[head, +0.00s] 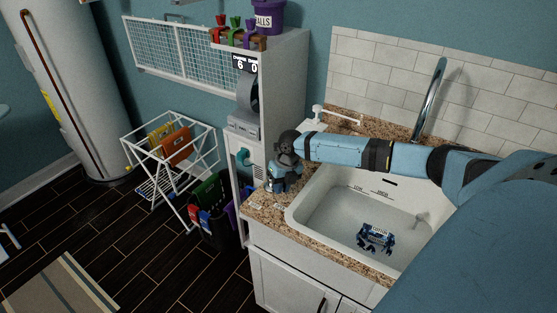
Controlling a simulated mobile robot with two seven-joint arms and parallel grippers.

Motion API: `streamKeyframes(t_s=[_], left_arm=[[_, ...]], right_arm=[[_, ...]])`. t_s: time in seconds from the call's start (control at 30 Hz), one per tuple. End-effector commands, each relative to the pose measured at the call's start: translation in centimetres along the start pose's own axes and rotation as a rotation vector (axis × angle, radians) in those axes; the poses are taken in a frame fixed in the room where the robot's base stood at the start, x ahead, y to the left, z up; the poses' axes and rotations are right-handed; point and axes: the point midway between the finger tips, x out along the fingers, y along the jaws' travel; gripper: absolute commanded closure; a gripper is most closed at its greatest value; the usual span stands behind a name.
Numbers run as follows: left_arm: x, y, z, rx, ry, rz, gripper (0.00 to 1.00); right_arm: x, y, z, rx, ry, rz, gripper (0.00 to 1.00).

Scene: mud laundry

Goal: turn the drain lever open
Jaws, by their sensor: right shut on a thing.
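My right gripper (275,186) points down at the left end of the speckled counter, beside the white sink (337,231). It is shut on what seems to be the drain lever, which its fingers hide almost wholly, so the lever's angle cannot be told. Small pale marks (258,205) show on the counter just in front of the gripper. The basin holds water, with a blue-and-white item (375,238) in it. My left gripper is out of view.
A chrome faucet (430,98) and a white pump-like fixture (336,115) stand behind my right arm. A tall white shelf unit (284,83) is close at the left. A white drying rack (172,158) stands on the dark floor, which has free room in front.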

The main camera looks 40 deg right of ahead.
Motion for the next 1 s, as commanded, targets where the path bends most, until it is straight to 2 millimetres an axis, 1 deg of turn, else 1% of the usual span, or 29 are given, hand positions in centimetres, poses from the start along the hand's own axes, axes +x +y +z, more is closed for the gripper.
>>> streamKeyframes(t_s=[0.13,0.17,0.2,0.27,0.53,0.67,0.77,1.0], left_arm=[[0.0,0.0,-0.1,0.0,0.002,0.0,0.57],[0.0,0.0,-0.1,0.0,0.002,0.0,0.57],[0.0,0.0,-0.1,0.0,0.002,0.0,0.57],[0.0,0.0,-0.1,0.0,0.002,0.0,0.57],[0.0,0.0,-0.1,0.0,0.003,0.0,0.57],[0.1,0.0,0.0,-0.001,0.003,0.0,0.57],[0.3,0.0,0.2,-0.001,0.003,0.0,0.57],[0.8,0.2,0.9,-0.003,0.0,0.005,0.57]], right_arm=[[-0.1,0.0,0.0,-0.002,0.0,-0.001,1.0],[-0.1,0.0,0.0,-0.002,0.0,-0.001,0.83],[-0.1,0.0,0.0,-0.002,0.0,-0.001,0.74],[-0.1,0.0,0.0,-0.002,0.0,-0.001,0.6],[-0.1,0.0,0.0,0.0,-0.001,-0.001,0.6],[-0.9,-0.1,0.1,0.0,-0.003,-0.001,0.6],[-2.4,-0.1,0.1,-0.001,-0.004,-0.003,0.6],[-7.9,-0.1,0.1,-0.001,-0.004,-0.002,0.6]])
